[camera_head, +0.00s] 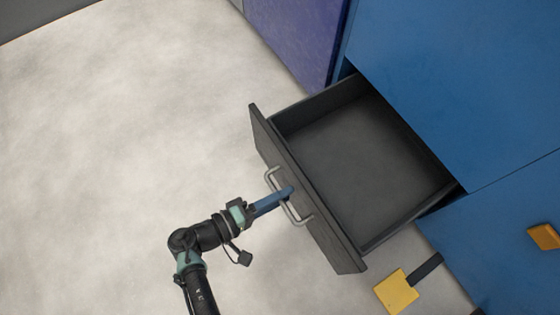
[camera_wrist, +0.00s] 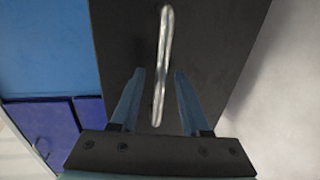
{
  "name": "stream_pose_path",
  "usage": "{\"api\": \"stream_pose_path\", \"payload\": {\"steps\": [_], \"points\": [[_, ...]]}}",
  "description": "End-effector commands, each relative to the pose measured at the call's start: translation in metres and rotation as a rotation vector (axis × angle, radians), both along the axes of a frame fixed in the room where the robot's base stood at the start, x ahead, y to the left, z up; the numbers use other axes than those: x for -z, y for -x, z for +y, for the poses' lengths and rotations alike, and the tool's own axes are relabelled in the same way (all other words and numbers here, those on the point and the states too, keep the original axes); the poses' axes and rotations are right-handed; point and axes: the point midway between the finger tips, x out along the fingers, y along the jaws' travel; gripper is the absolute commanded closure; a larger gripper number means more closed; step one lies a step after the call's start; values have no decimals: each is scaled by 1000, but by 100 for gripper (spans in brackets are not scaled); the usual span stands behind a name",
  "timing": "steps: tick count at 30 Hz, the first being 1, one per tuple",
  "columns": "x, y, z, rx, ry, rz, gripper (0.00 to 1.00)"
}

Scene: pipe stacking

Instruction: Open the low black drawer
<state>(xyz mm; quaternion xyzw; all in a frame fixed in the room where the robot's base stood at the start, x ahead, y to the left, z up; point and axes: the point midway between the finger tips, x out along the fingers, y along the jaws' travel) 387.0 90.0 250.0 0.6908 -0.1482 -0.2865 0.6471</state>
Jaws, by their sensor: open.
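The low black drawer (camera_head: 345,160) is pulled well out of the blue cabinet and its inside is empty. Its dark front also fills the middle of the wrist view (camera_wrist: 215,35). A silver bar handle (camera_head: 299,216) is fixed on the drawer front. My gripper (camera_head: 289,192) is at the middle of the handle. In the wrist view my gripper (camera_wrist: 158,73) is open, with the handle (camera_wrist: 163,50) between its two blue fingers and a gap on each side. I cannot tell how deep the fingertips reach past the bar.
The blue cabinet (camera_head: 455,70) stands behind and to the right of the drawer. A purple panel (camera_head: 295,35) is at the top. A yellow piece (camera_head: 396,291) with a dark strip lies right of the drawer's lower corner. The pale floor (camera_head: 110,130) on the left is clear.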

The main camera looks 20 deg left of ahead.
Motion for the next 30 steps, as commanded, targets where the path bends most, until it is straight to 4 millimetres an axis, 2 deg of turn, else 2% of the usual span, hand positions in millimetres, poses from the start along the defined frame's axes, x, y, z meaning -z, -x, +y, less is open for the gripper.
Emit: {"api": "stream_pose_path", "payload": {"steps": [10,14,24,30], "points": [[0,1,1,0,0,0,54],[-4,9,7,-3,-1,0,54],[-20,65,49,-7,2,-1,54],[-25,91,68,-5,-1,-2,54]]}}
